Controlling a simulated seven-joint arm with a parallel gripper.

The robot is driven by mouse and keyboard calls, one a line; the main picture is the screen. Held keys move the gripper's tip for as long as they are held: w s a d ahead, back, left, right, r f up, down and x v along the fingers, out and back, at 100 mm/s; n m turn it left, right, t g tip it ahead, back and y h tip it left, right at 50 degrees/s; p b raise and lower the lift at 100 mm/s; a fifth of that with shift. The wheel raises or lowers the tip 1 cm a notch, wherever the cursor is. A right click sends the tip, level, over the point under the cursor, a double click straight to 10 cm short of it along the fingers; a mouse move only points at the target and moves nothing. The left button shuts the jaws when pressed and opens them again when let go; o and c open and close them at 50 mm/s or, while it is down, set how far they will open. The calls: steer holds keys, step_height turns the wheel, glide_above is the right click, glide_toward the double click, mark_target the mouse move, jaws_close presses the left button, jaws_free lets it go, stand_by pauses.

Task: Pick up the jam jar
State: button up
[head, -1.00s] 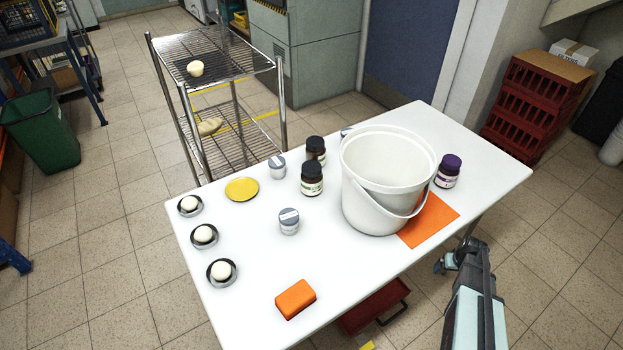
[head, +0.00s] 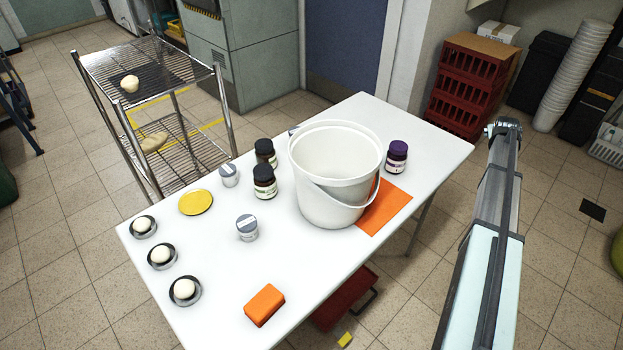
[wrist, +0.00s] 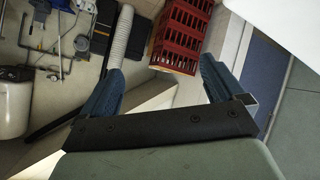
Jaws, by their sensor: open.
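A dark jar with a purple lid (head: 396,157) stands upright on the white table, right of the bucket and behind the orange mat. Two dark jars with black lids, a front one (head: 264,182) and a back one (head: 265,152), stand left of the bucket. The labels are too small to read, so I cannot tell for sure which is the jam jar. My gripper (wrist: 162,64) is open and empty in the wrist view, its blue fingers wide apart. In the head view my arm reaches up right of the table, apart from all jars.
A large white bucket (head: 325,205) stands between the jars, its rim above them, partly on the orange mat (head: 388,208). Small grey-lidded tubs (head: 247,229), a yellow disc (head: 196,202) and an orange block (head: 264,304) occupy the left side. Red crates (head: 465,90) stand behind.

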steer(key=w+a+r+n+t, duration=0.1)
steer(key=w+a+r+n, duration=0.2)
steer(key=w+a, duration=0.55)
steer(key=w+a+r+n, duration=0.4)
steer(key=w+a, duration=0.1)
steer(key=a, duration=0.6)
steer(key=a+n+y, duration=0.1)
steer(key=a+n, duration=0.7)
steer(key=a, duration=2.3)
steer(key=s+a+n, duration=0.3)
steer(key=s+a, duration=0.2)
steer(key=a, duration=0.8)
steer(key=n+g+h, duration=0.1)
steer(key=n+h, duration=0.3)
steer(key=n, duration=0.6)
glide_toward(261, 171)
steer(key=shift+x, duration=5.4)
steer(key=shift+c, duration=0.4)
